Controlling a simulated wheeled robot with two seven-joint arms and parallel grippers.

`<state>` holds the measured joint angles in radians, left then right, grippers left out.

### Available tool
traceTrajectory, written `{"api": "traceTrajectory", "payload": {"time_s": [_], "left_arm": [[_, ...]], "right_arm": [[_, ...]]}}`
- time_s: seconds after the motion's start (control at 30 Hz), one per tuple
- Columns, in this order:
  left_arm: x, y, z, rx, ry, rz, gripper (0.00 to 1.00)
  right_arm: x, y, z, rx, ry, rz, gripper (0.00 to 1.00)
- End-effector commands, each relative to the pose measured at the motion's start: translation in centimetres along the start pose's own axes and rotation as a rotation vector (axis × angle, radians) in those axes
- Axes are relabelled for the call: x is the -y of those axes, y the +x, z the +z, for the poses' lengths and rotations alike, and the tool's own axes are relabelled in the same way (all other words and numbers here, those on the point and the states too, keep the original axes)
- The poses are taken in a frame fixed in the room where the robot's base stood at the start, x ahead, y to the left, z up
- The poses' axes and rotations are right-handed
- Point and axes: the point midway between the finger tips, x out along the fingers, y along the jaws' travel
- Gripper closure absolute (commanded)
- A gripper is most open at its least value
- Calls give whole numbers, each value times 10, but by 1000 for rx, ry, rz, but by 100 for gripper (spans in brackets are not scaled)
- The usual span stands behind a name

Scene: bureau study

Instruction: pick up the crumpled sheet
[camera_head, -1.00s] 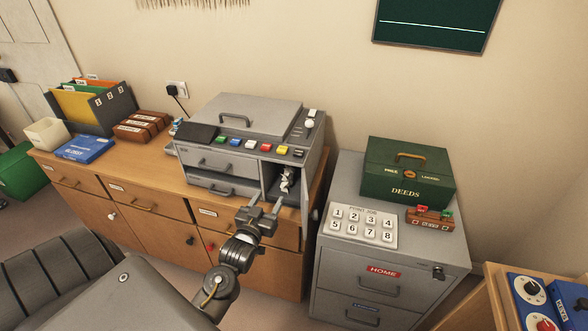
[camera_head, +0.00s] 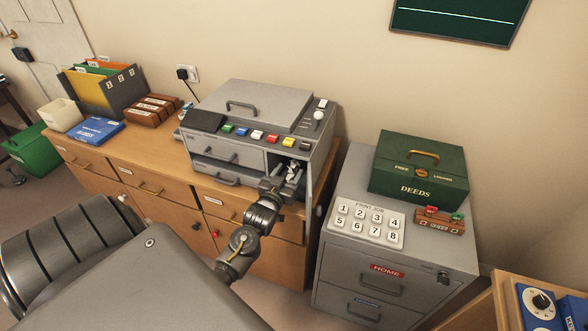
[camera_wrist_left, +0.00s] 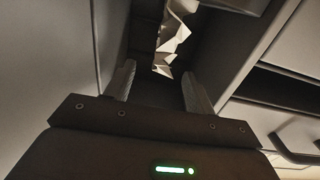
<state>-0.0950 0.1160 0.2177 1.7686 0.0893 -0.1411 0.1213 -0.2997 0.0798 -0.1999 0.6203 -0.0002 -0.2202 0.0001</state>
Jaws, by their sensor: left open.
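The crumpled sheet (camera_head: 293,169) is a white, jagged piece of paper inside the open compartment at the right front of the grey printer (camera_head: 212,157). In the left wrist view the sheet (camera_wrist_left: 174,38) hangs into the dark opening, with its lower tip at the level of my fingertips. My left gripper (camera_head: 284,182) is at the compartment's mouth, and its jaws (camera_wrist_left: 158,72) are open, one finger to each side below the sheet. I cannot tell whether the fingers touch it. The gripper partly hides the sheet in the head view. My right gripper is not in view.
The printer stands on a wooden sideboard (camera_head: 150,178). A small door (camera_head: 310,187) stands open at the compartment's right side. A grey filing cabinet (camera_head: 340,262) with a keypad panel (camera_head: 366,223) and a green deeds box (camera_head: 420,168) is close on the right.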

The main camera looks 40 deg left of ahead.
Motion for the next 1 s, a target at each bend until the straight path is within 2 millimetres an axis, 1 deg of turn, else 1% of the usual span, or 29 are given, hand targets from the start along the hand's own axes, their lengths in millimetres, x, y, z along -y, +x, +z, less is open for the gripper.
{"api": "traceTrajectory", "payload": {"time_s": [0.07,0.23,0.3,0.4,0.5,0.67,0.77,1.0], "left_arm": [[0,5,-2,-1,0,1,45],[5,31,-5,-1,0,1,45],[4,40,-3,0,-1,2,45],[4,49,-2,0,-1,2,45],[4,52,-1,-1,0,2,45],[4,52,-1,-1,0,3,45],[4,52,-1,0,0,3,56],[4,52,-1,0,0,2,87]], "right_arm": [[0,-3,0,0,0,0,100],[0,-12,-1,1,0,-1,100],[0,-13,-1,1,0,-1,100],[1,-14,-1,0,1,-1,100],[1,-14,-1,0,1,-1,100],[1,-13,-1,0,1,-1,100],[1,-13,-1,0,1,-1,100],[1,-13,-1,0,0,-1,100]]}}
